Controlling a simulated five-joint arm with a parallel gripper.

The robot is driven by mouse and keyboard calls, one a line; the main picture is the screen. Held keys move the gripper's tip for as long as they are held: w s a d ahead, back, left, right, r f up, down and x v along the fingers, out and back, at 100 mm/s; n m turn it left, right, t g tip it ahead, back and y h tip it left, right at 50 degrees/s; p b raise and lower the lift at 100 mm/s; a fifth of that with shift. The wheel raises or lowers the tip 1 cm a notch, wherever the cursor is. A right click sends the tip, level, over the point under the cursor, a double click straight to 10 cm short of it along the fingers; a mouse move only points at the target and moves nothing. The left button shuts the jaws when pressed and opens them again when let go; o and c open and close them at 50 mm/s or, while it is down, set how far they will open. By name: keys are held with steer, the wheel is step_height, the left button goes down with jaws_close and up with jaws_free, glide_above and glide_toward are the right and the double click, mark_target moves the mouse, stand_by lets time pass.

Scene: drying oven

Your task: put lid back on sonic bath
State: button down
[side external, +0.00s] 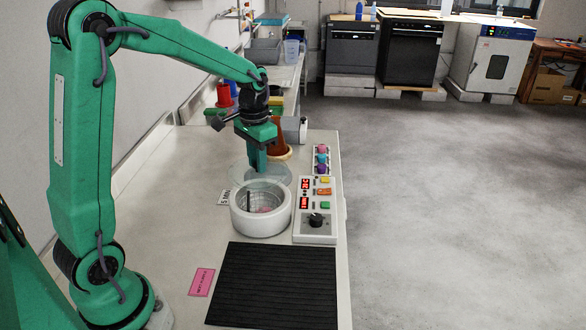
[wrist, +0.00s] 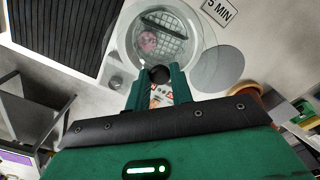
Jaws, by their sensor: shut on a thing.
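The sonic bath (side external: 261,222) is a white round tub with a wire basket and something pink inside. It is uncovered in the side view, and its open top (wrist: 160,35) shows in the wrist view. My gripper (side external: 259,170) is just behind the bath, pointing down. In the wrist view my gripper (wrist: 160,84) is shut on the lid's dark knob (wrist: 160,74). The clear lid (side external: 280,174) shows as a pale see-through disc below my fingers, behind the bath. Its edge is faint, and its exact height is hard to tell.
A control box (side external: 316,212) with a dial and buttons stands right of the bath. A black ribbed mat (side external: 272,286) lies in front, with a pink label (side external: 201,282) beside it. A brown container (side external: 279,140) and other items stand behind.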

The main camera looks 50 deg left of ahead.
steer(key=shift+f, duration=0.1)
steer(key=shift+f, duration=3.05)
steer(key=shift+f, duration=0.15)
stand_by(0.5)
steer(key=c, duration=0.7)
jaws_free()
steer(key=shift+o, duration=0.2)
steer(key=shift+r, duration=3.5)
steer(key=shift+c, duration=0.4)
